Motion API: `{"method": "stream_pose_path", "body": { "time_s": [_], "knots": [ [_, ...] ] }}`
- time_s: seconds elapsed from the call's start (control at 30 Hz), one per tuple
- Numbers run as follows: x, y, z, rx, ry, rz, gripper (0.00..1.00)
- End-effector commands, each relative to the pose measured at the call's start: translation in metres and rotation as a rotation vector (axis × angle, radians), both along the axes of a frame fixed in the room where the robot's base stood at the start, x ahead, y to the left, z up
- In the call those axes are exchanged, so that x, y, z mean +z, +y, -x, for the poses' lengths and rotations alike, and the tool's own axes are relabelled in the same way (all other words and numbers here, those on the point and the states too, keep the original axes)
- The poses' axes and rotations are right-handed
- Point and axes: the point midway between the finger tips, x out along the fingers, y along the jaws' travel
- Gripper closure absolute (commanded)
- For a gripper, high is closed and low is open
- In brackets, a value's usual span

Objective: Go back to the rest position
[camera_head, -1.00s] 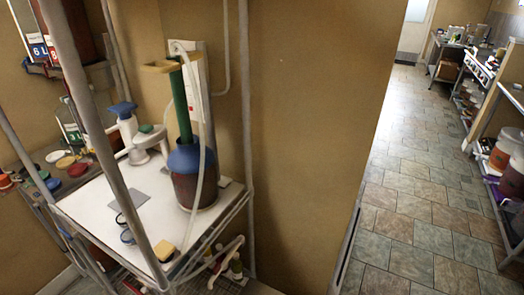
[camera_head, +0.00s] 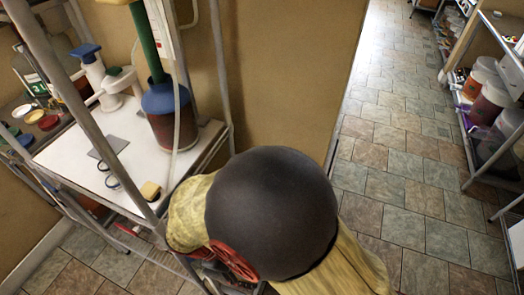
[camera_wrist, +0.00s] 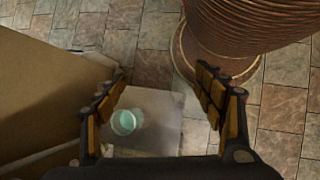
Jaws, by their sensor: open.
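My gripper (camera_wrist: 165,95) shows in the wrist view. Its two fingers with tan pads are spread wide apart, with nothing between them. Below the fingers are the tiled floor and a greyish flat surface with a small teal disc. In the head view my arm shows as a dark round joint with yellow covering at the bottom middle, in front of the rack. The gripper itself is hidden in that view.
A white-topped rack (camera_head: 76,152) stands at the left, holding a blue-topped bucket (camera_head: 168,118), a spray bottle (camera_head: 90,68) and a sponge (camera_head: 150,191). A tan wall (camera_head: 280,75) is beside it. The tiled floor (camera_head: 400,150) is clear; a shelf with buckets (camera_head: 490,104) stands right.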

Motion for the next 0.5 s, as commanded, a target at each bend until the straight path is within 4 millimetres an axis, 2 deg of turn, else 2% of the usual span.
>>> {"method": "stream_pose_path", "body": {
  "time_s": [0.03,0.1,0.5],
  "knots": [
    [0.021,-0.007,-0.004,-0.078,-0.018,-0.055,0.31],
    [0.044,-0.016,-0.007,-0.175,-0.040,-0.126,0.31],
    [0.165,-0.082,-0.018,-0.673,-0.234,-0.502,0.31]
  ]
}}
